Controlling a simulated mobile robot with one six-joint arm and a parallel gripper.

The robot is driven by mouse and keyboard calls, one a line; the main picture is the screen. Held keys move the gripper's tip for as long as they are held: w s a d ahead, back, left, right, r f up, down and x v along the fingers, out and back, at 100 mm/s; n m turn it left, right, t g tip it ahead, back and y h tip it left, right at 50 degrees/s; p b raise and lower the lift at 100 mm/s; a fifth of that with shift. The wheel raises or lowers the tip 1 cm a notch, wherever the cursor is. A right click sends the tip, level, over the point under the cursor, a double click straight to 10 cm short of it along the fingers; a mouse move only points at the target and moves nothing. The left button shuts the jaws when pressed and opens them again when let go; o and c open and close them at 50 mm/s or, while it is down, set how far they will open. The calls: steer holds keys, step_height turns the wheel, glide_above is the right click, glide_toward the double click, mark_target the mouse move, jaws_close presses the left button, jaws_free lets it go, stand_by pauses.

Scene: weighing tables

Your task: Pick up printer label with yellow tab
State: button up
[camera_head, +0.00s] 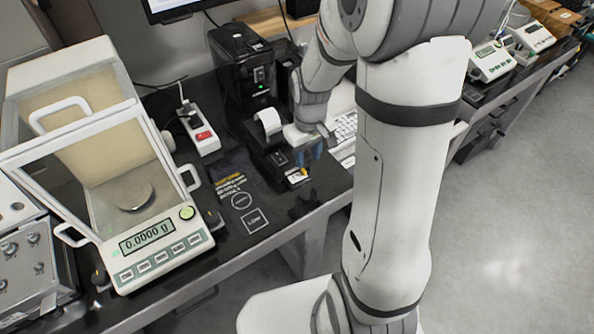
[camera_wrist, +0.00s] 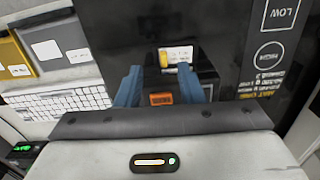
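The printer label (camera_wrist: 180,54) is a small white slip with a yellow tab (camera_wrist: 163,60) at its left end in the wrist view. It lies at the front of the black label printer (camera_head: 262,146), and it also shows in the head view (camera_head: 297,178). My gripper (camera_wrist: 160,76) has two blue fingers standing apart with nothing held between them. In the wrist view the label appears just beyond the fingertips, between their lines. In the head view my gripper (camera_head: 309,154) is above and slightly right of the label. I cannot tell the exact gap.
A balance (camera_head: 150,246) with a glass case stands at left, reading 0.0000 g. A paper roll (camera_head: 268,121) sits on the printer. A white keyboard (camera_head: 345,127) lies behind my gripper. A power strip (camera_head: 201,135) lies behind. The dark table top has marked squares and circles.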

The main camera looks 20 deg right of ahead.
mark_target(305, 172)
steer(key=f, duration=0.5)
steer(key=shift+w+a+f, duration=0.2)
steer(key=shift+a+f, duration=0.1)
steer(key=shift+f, duration=0.1)
steer(key=shift+c, duration=0.2)
jaws_close()
